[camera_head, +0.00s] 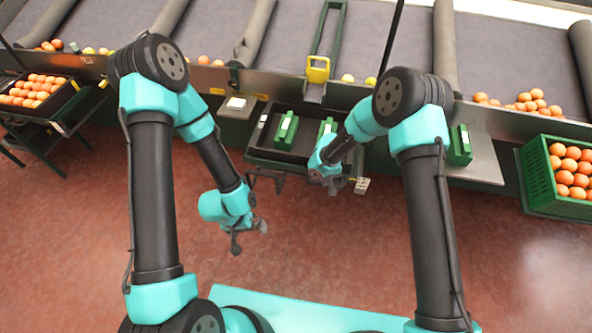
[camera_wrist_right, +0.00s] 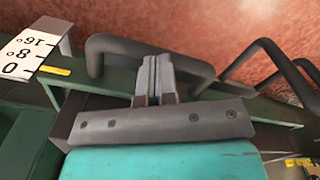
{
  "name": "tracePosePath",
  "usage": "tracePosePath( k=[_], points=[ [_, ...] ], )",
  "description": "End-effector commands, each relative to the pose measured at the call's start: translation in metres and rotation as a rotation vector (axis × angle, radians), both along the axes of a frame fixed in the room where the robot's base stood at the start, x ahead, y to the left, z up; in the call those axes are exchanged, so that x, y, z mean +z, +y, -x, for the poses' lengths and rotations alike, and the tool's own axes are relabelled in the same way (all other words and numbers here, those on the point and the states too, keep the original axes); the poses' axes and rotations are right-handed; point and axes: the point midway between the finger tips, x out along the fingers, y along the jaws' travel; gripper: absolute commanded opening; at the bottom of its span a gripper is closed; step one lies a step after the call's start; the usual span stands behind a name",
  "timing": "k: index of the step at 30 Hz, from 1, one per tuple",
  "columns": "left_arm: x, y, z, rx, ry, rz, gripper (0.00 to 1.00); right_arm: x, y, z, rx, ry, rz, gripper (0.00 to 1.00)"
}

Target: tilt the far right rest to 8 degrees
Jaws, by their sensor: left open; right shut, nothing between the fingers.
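A dark rest (camera_head: 262,160) with a raised rim stands at the front of the line in the middle of the head view. A white scale plate marked 0, 8 and 16 (camera_wrist_right: 28,52) is at its right end, with a yellow pointer (camera_wrist_right: 55,71) beside the 0. The plate also shows in the head view (camera_head: 362,186). A dark bent handle (camera_wrist_right: 110,43) sticks out from the green front edge. My right gripper (camera_wrist_right: 155,68) is shut and empty, its fingers overlapping that handle in view; contact cannot be told. My left gripper (camera_head: 252,230) is open and empty over the floor.
Green blocks (camera_head: 286,130) stand in the rest. A green crate of oranges (camera_head: 535,180) is at the right, and another crate of oranges (camera_head: 68,98) on a stand at the left. A second dark bar (camera_wrist_right: 270,48) shows at right in the wrist view. The red floor is clear.

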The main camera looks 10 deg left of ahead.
Motion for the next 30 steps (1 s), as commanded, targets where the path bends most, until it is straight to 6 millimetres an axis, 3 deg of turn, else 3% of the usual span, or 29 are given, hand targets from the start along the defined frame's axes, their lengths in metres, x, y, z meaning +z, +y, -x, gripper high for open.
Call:
tracePosePath(
  k=[30],
  points=[
    [0.0000, 0.0000, 0.0000, 0.000, 0.000, 0.000, 1.00, -0.0096, 0.0000, -0.0005, 0.000, -0.001, 0.000, 0.00]
  ],
)
